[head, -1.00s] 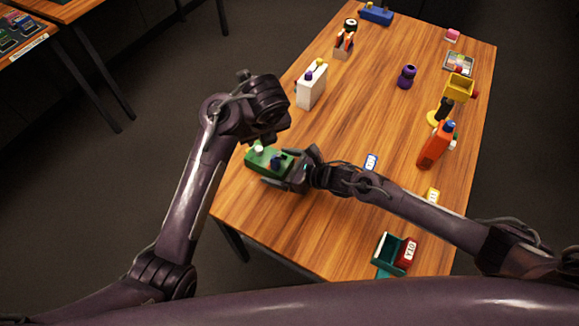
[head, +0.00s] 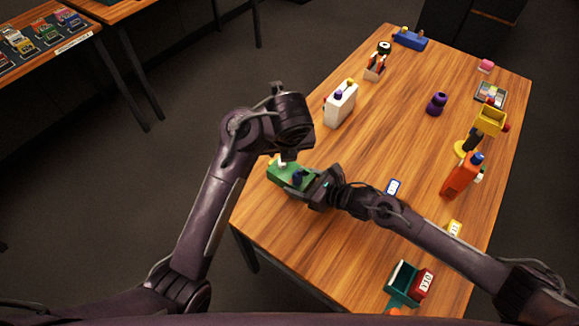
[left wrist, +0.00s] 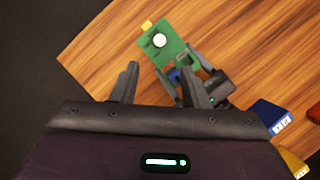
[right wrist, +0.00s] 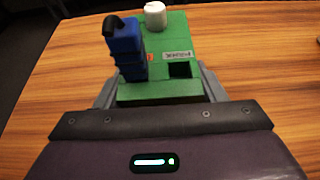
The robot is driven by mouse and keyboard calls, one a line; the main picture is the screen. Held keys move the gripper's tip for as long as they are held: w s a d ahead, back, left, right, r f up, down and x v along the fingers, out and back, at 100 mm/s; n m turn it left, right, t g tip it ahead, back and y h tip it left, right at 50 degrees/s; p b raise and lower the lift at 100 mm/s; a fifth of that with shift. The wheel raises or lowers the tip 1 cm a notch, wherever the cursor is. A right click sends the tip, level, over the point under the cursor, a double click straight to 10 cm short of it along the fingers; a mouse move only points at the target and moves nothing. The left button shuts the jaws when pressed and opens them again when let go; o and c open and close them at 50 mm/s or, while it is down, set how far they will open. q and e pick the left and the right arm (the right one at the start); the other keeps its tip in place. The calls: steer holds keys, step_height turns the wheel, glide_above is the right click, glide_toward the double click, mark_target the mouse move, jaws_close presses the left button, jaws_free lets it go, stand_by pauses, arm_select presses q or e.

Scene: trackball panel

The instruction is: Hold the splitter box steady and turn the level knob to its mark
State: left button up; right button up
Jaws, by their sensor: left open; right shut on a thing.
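The splitter box is a green block (head: 288,176) at the table's near left edge, with a white knob (right wrist: 155,15) and a blue upright part (right wrist: 127,50) on top. The knob also shows in the left wrist view (left wrist: 160,40). In the right wrist view a label and a dark square opening sit beside the blue part. My right gripper (head: 315,188) is shut on the green box, a finger along each side. My left gripper (left wrist: 158,80) is open and empty, pointing down above the box, with the knob ahead of its fingertips. The knob's mark is not readable.
A white box (head: 340,105) stands behind the splitter box. An orange bottle-like item (head: 461,177), a yellow bin on a stand (head: 490,120) and a purple object (head: 437,103) stand to the right. A green-and-red holder (head: 404,283) is near the front.

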arm_select(q)
steer(key=x, duration=1.1)
steer(key=shift+w+a+f, duration=0.1)
steer(key=shift+w+f, duration=0.1)
steer(key=shift+f, duration=0.15)
steer(key=shift+c, duration=0.3)
jaws_close()
steer(key=n+y, duration=0.1)
steer(key=n, duration=0.2)
steer(key=n+g+y, duration=0.1)
steer(key=n, duration=0.1)
steer(key=shift+n, duration=0.4)
steer(key=n+g, duration=0.1)
steer(key=n, duration=0.2)
steer(key=n+y, duration=0.1)
steer(key=n, duration=0.1)
steer(key=shift+w+d+n+g, duration=0.2)
steer(key=shift+d+n+g, duration=0.05)
steer(key=shift+n+g, duration=0.15)
steer(key=shift+y, duration=0.3)
